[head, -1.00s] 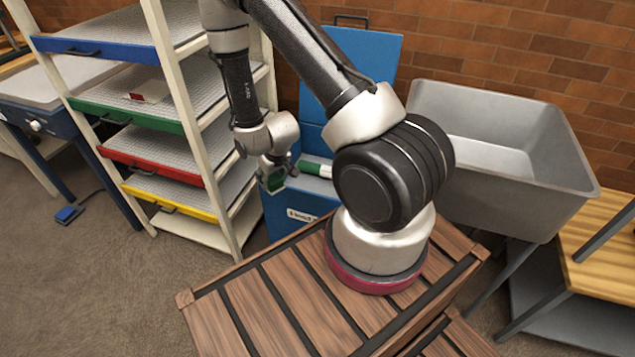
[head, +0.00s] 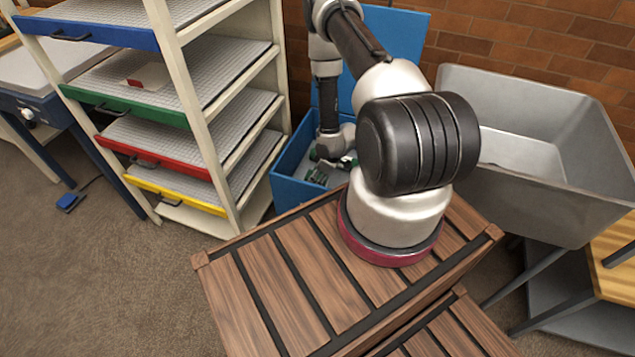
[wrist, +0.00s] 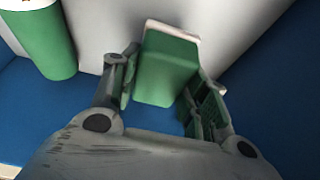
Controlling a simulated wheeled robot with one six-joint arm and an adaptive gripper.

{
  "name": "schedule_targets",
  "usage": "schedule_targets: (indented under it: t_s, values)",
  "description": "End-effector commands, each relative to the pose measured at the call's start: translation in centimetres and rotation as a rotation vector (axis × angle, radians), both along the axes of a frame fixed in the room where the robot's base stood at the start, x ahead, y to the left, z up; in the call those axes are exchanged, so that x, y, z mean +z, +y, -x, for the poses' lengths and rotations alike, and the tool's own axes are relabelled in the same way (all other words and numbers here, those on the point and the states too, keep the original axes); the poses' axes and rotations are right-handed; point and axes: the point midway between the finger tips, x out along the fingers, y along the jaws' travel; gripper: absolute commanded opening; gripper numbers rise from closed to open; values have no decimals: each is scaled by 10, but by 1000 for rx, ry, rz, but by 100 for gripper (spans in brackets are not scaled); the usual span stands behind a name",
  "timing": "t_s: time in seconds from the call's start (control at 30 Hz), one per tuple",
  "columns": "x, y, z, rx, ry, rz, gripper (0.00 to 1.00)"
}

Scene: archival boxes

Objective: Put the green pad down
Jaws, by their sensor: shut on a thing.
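The green pad (wrist: 166,66), a green block with a pale edge at one end, sits between the fingers of my gripper (wrist: 165,98) in the wrist view. My gripper is shut on it. In the head view my gripper (head: 322,160) points down into the mouth of an open blue box (head: 290,190), with green (head: 317,176) showing at the fingertips. I cannot tell whether the pad touches the box's bottom. A green roll with a white end (wrist: 44,42) lies left of the pad in the wrist view, apart from the fingers.
The box's blue lid (head: 408,42) stands raised behind my arm. A cream rack (head: 205,110) with coloured trays stands close on the left. A grey sink (head: 540,150) is on the right. A pale surface (wrist: 230,35) lies beyond the pad in the wrist view.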

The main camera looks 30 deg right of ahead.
Motion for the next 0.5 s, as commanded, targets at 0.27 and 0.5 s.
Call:
schedule_targets:
  t_s: [0.27, 0.5]
  values:
    - [-29, 0, -1, 0, -1, 1, 15]
    - [-31, 0, 0, 0, 0, 0, 15]
